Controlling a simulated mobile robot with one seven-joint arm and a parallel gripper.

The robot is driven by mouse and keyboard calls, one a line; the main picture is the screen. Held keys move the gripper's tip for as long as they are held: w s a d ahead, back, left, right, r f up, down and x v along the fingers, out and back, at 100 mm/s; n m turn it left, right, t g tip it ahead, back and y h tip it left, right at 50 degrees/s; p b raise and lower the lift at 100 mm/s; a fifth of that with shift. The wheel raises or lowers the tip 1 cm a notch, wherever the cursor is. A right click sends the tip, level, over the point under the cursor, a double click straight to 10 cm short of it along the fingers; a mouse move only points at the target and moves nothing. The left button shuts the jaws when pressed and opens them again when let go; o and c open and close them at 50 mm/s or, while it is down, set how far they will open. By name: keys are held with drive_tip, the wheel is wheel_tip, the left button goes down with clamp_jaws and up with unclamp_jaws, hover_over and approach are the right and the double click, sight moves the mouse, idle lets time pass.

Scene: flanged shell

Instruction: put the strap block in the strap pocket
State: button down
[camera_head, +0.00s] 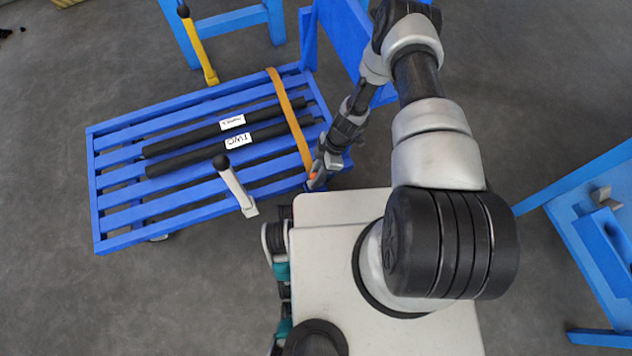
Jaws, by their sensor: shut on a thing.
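A blue slatted cart (118,221) stands at the left, with an orange strap (288,112) laid across its right part, over two black bars. My gripper (313,182) is at the cart's near right edge, by the strap's near end. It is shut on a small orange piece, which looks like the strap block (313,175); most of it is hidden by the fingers. I cannot make out the strap pocket; it may be hidden by my gripper or too small to tell.
The two black bars (200,137) carry white labels. A white post with a black knob (236,187) stands at the cart's near side and a yellow one (199,48) at its far side. Blue frames stand behind and at the right (585,235). Grey floor is clear at the lower left.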

drive_tip(key=shift+f+b, duration=0.65)
drive_tip(key=shift+f, duration=1.3)
drive_tip(key=shift+f, duration=0.1)
drive_tip(key=c, duration=1.5)
unclamp_jaws()
drive_tip(key=shift+o, duration=0.2)
drive_tip(key=p+v, duration=0.3)
drive_tip(key=v, duration=0.9)
drive_tip(key=shift+w+r, duration=0.1)
drive_tip(key=shift+r, duration=0.1)
